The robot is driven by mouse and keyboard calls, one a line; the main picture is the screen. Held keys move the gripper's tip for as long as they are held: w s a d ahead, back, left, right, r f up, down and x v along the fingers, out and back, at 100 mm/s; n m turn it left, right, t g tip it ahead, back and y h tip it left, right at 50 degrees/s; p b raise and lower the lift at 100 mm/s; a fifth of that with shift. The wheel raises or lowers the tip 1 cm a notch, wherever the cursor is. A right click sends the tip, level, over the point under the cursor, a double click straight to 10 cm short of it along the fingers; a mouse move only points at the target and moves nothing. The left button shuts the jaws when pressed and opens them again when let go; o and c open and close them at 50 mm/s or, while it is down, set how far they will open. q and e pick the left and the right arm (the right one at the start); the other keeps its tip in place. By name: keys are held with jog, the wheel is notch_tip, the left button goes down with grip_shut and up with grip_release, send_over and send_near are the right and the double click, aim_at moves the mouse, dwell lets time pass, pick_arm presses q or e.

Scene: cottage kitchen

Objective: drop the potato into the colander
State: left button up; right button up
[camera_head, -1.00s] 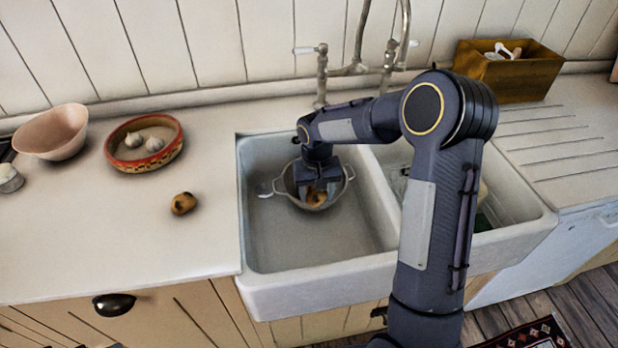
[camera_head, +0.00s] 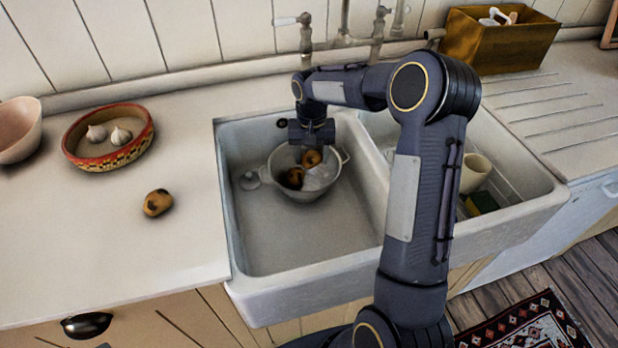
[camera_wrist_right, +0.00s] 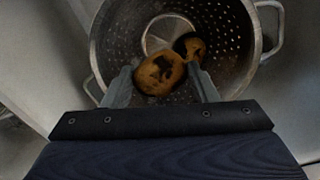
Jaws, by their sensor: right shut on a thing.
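A grey metal colander (camera_head: 314,193) with two side handles stands in the left sink basin. My right gripper (camera_head: 311,147) is above the colander's back part, shut on a brown potato with dark patches (camera_head: 312,158). In the right wrist view this potato (camera_wrist_right: 160,73) sits between the fingertips, over the colander (camera_wrist_right: 228,30). A second potato (camera_head: 292,178) lies inside the colander, and it also shows in the wrist view (camera_wrist_right: 190,45). A third potato (camera_head: 157,203) lies on the counter left of the sink. My left gripper is not in view.
A painted bowl (camera_head: 108,137) with garlic and a pinkish bowl (camera_head: 18,132) stand on the left counter. The right basin holds a cream cup (camera_head: 475,172). The tap (camera_head: 306,42) rises behind the sink. The left basin's front part is clear.

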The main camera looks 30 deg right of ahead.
jog(key=shift+f, duration=0.3)
jog(key=o, duration=1)
jog(key=shift+o, duration=0.2)
notch_tip(320, 180, up, 8)
jog(key=shift+f, duration=0.25)
jog(key=shift+r, duration=0.25)
